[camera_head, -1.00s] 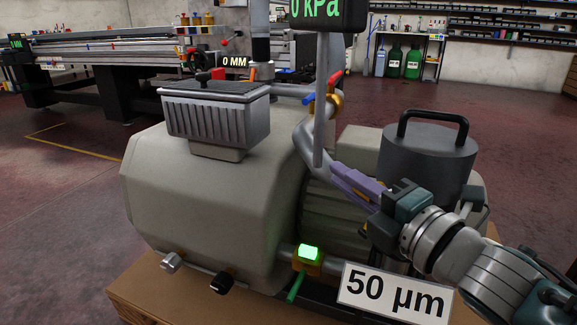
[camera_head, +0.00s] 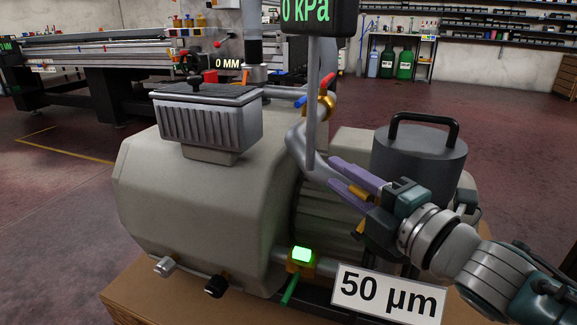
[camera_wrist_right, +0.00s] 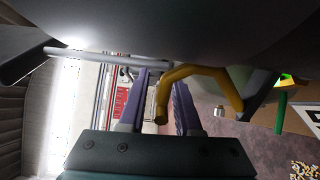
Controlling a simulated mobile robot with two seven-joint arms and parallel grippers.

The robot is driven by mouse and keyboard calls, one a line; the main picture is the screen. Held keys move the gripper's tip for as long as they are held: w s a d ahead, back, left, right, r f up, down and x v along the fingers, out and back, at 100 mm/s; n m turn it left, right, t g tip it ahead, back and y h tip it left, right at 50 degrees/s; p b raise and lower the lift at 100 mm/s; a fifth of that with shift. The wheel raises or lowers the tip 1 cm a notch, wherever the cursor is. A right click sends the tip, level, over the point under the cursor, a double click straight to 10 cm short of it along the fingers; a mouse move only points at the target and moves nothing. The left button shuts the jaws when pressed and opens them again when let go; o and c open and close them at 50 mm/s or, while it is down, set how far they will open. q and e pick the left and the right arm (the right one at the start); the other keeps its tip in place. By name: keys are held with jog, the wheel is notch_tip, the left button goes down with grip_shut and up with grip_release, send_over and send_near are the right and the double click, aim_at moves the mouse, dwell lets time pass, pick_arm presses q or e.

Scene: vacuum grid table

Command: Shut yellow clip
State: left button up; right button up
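The yellow clip, a bent ochre bar, shows in the right wrist view (camera_wrist_right: 205,76). It curves down with its free end between the two purple fingers. In the head view a short piece of it (camera_head: 359,193) shows between the fingers beside the grey pump. My right gripper (camera_head: 333,172) is open, its fingers apart on either side of the bar; it also shows in the right wrist view (camera_wrist_right: 160,78). I cannot tell whether a finger touches the bar. My left gripper is not in view.
The beige pump body (camera_head: 195,205) fills the middle. A dark grey canister with a black handle (camera_head: 420,160) stands just behind my right wrist. A grey pipe (camera_head: 313,110) rises near the fingertips.

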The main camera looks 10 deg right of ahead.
jog(key=shift+o, duration=0.7)
jog(key=shift+f, duration=0.1)
jog(key=shift+s, duration=0.3)
jog(key=p+v, duration=0.3)
jog(key=v, duration=0.6)
jog(key=shift+s, duration=0.15)
jog(key=shift+d, duration=0.1)
